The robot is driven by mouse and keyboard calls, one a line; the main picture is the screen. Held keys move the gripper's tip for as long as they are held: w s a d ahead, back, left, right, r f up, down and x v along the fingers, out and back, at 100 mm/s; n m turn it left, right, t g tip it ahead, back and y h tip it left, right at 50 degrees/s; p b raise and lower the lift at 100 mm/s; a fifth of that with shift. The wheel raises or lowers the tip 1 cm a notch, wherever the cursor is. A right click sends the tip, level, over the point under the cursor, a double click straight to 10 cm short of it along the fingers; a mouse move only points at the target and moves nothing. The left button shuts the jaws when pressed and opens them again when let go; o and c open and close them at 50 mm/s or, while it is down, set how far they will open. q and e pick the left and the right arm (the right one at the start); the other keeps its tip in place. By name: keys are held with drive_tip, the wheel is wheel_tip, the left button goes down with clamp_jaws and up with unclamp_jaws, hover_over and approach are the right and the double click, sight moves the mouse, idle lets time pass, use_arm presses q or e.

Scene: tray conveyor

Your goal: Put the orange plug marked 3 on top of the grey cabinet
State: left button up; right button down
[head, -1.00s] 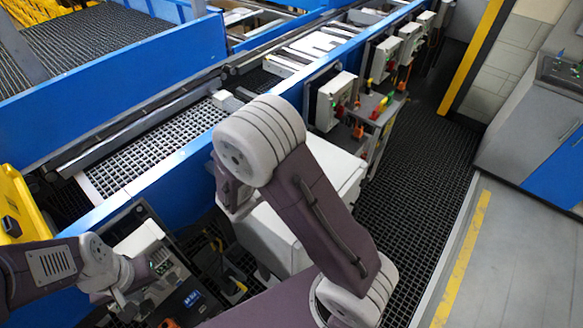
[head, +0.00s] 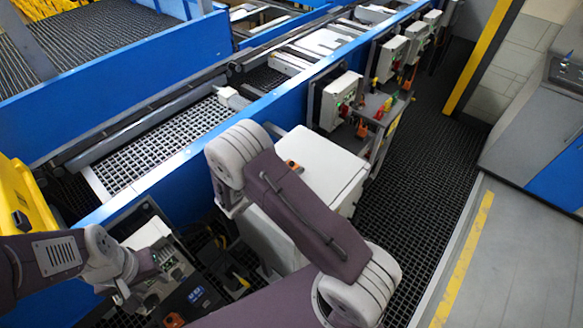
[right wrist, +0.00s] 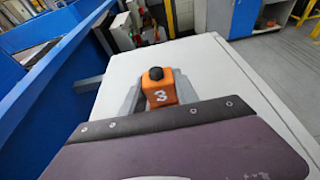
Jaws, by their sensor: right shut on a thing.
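The orange plug marked 3 (right wrist: 160,92), with a black round top, stands upright between the fingers of my right gripper (right wrist: 158,98), which is shut on it. It also shows in the head view (head: 292,165), just beyond my right arm. The plug is over the top of the grey cabinet (right wrist: 215,75), near its far part; I cannot tell whether its base touches the surface. The pale cabinet top also shows in the head view (head: 325,165). My right gripper is hidden behind its arm there. My left gripper (head: 122,296) is at the lower left; its fingers are too small to judge.
A blue-sided conveyor (head: 165,180) runs along the left of the cabinet. Beyond the cabinet are control boxes (head: 340,100) and a small shelf of coloured plugs (head: 378,108). Another orange item (head: 172,320) lies near the bottom edge. Most of the cabinet top is clear.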

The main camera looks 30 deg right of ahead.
drive_tip(key=shift+f, duration=0.25)
drive_tip(key=c, duration=0.9)
unclamp_jaws()
drive_tip(key=shift+r, duration=0.1)
